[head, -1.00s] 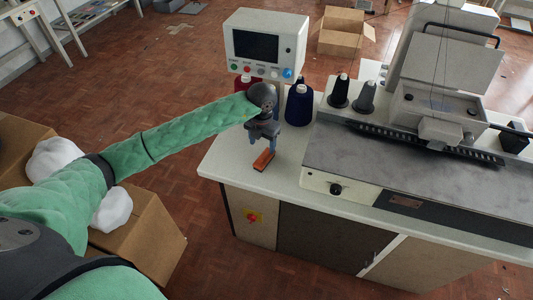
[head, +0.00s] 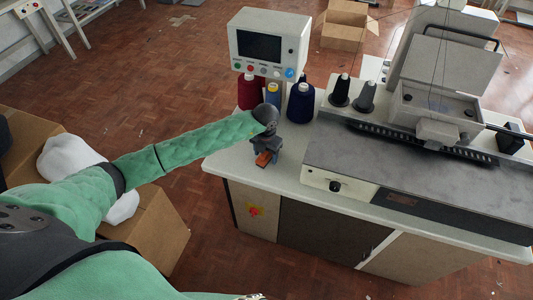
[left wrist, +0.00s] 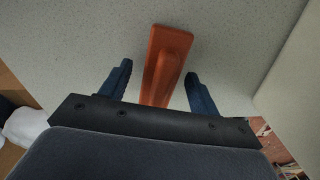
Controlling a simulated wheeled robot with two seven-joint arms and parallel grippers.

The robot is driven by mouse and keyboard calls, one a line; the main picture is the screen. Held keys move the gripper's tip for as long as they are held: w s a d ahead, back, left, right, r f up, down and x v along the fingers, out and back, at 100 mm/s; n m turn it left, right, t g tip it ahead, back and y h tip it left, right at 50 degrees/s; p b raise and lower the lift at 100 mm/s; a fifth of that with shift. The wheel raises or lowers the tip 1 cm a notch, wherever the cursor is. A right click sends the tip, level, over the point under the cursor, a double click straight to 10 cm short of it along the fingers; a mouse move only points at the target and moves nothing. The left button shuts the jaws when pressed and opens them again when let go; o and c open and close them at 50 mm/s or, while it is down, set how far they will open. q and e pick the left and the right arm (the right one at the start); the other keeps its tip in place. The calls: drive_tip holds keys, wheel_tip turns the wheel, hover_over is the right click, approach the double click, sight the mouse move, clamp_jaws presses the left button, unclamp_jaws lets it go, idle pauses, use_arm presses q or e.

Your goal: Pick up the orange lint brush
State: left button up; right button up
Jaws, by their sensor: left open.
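The orange lint brush (head: 264,159) lies on the pale table top near its left end, just below my left gripper (head: 266,150). In the left wrist view the brush (left wrist: 166,55) shows its broad end beyond the fingertips. Its narrower handle runs back between the two blue fingers of my left gripper (left wrist: 158,72). The fingers are open, with a gap on each side of the handle. The near end of the handle is hidden behind the gripper body.
Red, blue and navy thread spools (head: 301,104) stand behind the gripper, below a control panel (head: 268,45). The buttonhole machine (head: 400,165) fills the table to the right. A cardboard box (head: 150,235) stands on the floor at left.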

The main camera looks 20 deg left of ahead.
use_arm(q)
drive_tip(key=shift+f, duration=0.1)
use_arm(e)
drive_tip(key=shift+f, duration=0.1)
use_arm(q)
drive_tip(key=c, duration=1.1)
use_arm(e)
drive_tip(key=shift+d, duration=0.15)
